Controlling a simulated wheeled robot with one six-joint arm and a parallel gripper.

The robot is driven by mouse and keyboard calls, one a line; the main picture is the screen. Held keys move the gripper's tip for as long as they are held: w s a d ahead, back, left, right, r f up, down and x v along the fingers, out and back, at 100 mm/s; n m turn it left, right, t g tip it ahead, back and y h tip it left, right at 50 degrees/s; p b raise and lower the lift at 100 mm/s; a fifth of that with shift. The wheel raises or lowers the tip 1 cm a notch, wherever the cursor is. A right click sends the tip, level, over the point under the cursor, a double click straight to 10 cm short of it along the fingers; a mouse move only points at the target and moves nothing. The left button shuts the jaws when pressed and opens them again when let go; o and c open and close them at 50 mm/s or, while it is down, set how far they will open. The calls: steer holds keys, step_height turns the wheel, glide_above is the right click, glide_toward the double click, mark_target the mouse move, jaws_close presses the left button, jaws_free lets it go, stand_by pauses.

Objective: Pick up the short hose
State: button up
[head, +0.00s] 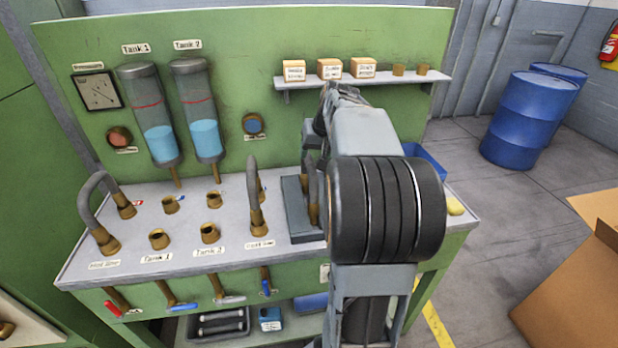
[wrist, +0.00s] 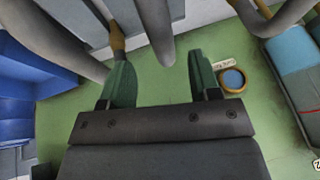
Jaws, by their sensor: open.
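My gripper (wrist: 158,62) shows in the wrist view with two green fingers spread apart and nothing clamped. A grey hose bend (wrist: 157,30) lies between the fingers in the picture; I cannot tell whether it is the short hose. Another grey hose (wrist: 50,42) passes left of the left finger, with a brass fitting (wrist: 117,35) nearby. In the head view, a curved hose (head: 312,190) stands at the dark grey stand (head: 299,228), partly hidden by my arm. Another hose (head: 254,190) stands left of it. My gripper is mostly hidden behind my arm there.
A larger arched hose (head: 88,205) stands at the bench's left. Brass ports (head: 159,238), tanks (head: 140,115) and a shelf (head: 365,80) with small boxes surround the workspace. A blue bin (head: 428,160) is at right. Blue drums (head: 525,115) stand on the floor beyond.

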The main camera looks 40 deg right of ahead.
mark_target(310, 160)
steer(key=shift+a+p+x, duration=0.2)
steer(key=shift+p+x, duration=0.25)
steer(key=shift+x, duration=2.2)
steer(key=shift+c, duration=0.5)
jaws_close()
